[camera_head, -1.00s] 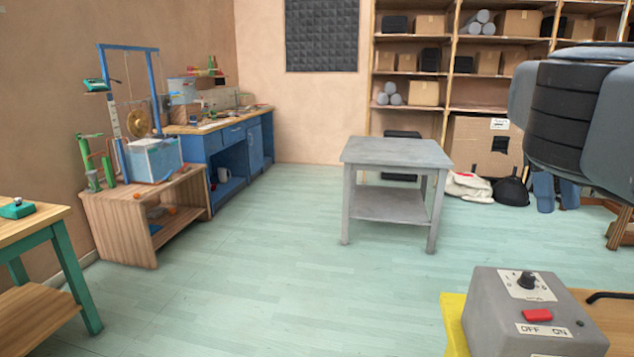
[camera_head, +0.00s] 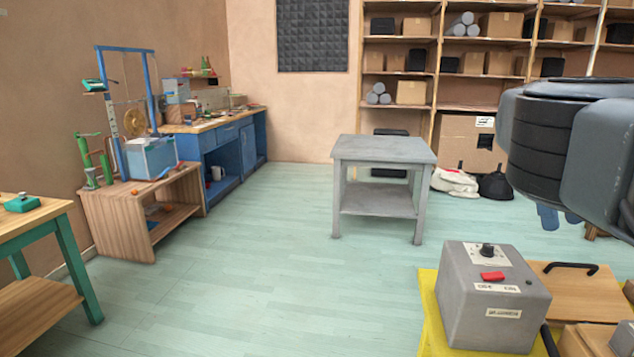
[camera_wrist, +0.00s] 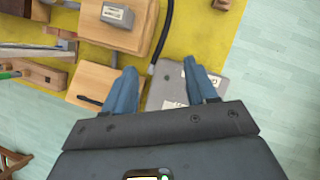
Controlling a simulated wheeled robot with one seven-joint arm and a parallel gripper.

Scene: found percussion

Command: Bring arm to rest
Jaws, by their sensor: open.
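My gripper (camera_wrist: 162,92) shows in the wrist view with its two blue-grey fingers spread apart and nothing held between them. It hangs above a yellow-topped surface and points down at it. Below and between the fingers are a wooden block (camera_wrist: 95,82) and a grey control box (camera_wrist: 172,88), partly hidden by the fingers. In the head view, my arm fills the right edge and the fingertips are at most partly visible behind it. The grey control box also shows there (camera_head: 470,315), with a black knob and a red switch.
The yellow surface (camera_head: 430,315) carries wooden parts with a black handle (camera_head: 571,267). A grey table (camera_head: 384,150) stands mid-room. A green-legged table (camera_head: 70,260) is at left, and a wooden bench (camera_head: 120,220) with a blue frame stands by the wall. The floor between is clear.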

